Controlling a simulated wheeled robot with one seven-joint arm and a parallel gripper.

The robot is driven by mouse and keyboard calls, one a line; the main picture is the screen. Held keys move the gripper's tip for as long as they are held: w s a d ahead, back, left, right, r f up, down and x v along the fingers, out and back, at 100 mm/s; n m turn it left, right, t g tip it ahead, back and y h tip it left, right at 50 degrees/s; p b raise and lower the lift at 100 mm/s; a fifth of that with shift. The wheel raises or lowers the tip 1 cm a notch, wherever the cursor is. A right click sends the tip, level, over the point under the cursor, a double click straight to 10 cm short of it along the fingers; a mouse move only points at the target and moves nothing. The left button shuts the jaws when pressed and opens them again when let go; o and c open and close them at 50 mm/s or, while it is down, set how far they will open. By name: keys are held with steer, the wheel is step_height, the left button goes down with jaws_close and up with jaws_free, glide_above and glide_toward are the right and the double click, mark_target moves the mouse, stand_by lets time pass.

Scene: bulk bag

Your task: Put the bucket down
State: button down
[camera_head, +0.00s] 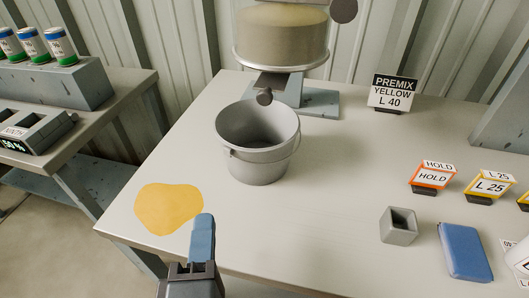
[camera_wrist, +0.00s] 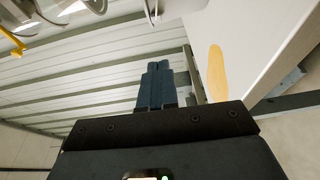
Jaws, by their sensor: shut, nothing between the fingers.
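A grey bucket (camera_head: 257,140) stands upright on the pale table (camera_head: 330,215), just in front of and below the spout of a round hopper. Its inside looks grey, and I cannot tell whether anything lies in it. My gripper (camera_head: 204,222) is apart from the bucket, in front and to its left, near the table's front edge beside a yellow patch (camera_head: 168,208). Its blue fingers are together and hold nothing. They also show shut in the wrist view (camera_wrist: 156,75), where I cannot make out the bucket clearly.
The hopper (camera_head: 281,40) stands behind the bucket on a grey base. At right are a sign (camera_head: 393,92), HOLD tag (camera_head: 432,177), L 25 tag (camera_head: 490,186), small square cup (camera_head: 398,226) and blue pad (camera_head: 464,251). The table between bucket and cup is clear.

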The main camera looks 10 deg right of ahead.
mark_target(257, 151)
steer(key=w+d+p, duration=0.1)
steer(key=w, duration=0.7)
steer(key=w+d+r+p, duration=0.1)
steer(key=w, duration=0.3)
steer(key=shift+w+d+p, duration=0.1)
steer(key=shift+d+p, duration=0.25)
steer(key=shift+w+d+f, duration=0.15)
steer(key=shift+w+d, duration=0.2)
steer(key=shift+d, duration=0.05)
steer(key=w+d+p, duration=0.1)
steer(key=w+d, duration=0.4)
steer(key=shift+d, duration=0.2)
